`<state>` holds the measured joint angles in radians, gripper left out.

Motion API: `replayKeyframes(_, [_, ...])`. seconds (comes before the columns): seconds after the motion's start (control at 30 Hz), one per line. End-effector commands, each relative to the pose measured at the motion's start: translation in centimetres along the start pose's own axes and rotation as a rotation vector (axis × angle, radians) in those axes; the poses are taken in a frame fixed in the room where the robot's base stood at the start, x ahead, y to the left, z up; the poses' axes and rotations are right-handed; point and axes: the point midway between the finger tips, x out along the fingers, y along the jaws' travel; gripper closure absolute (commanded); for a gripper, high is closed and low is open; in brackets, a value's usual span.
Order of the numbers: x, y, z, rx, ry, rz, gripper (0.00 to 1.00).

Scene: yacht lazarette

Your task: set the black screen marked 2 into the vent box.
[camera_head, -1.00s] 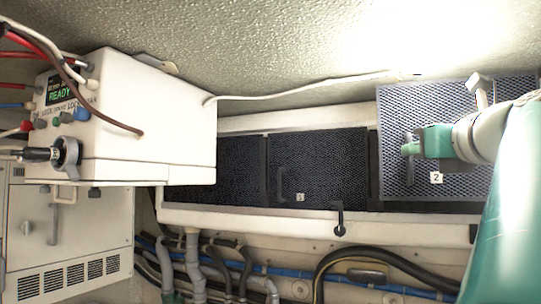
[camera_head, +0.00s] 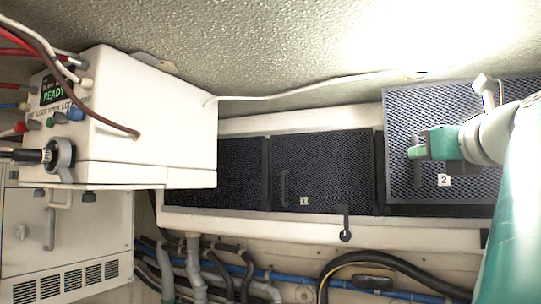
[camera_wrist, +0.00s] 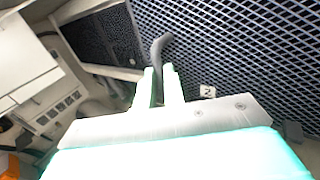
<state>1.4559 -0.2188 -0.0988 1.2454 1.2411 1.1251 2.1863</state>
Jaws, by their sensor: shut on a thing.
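The black mesh screen marked 2 (camera_head: 460,108) hangs tilted in front of the right end of the vent box. Its mesh fills much of the wrist view (camera_wrist: 240,50). My gripper (camera_head: 415,152) is shut on the screen's dark handle, whose upper end curves out above the fingers (camera_wrist: 159,88) in the wrist view. The vent box (camera_head: 250,221) is a long white frame with dark bays. Its middle bay holds a dark screen (camera_head: 325,160) with a handle and a small label I cannot read surely. The right bay is mostly hidden behind screen 2.
A white device box (camera_head: 155,120) with a READY display and cables overhangs the vent box's left end. A small dark latch (camera_head: 346,235) sits on the front rim. Hoses and pipes (camera_head: 385,262) run below. A white cable (camera_head: 300,92) crosses above.

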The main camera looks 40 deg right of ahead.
Motion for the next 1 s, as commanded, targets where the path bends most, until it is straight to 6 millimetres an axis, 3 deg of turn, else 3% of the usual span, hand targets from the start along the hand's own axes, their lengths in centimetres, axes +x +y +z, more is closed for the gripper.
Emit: replayKeyframes(1.0, [5.4,-3.3,0.2,-0.003,-0.003,-0.001,1.0])
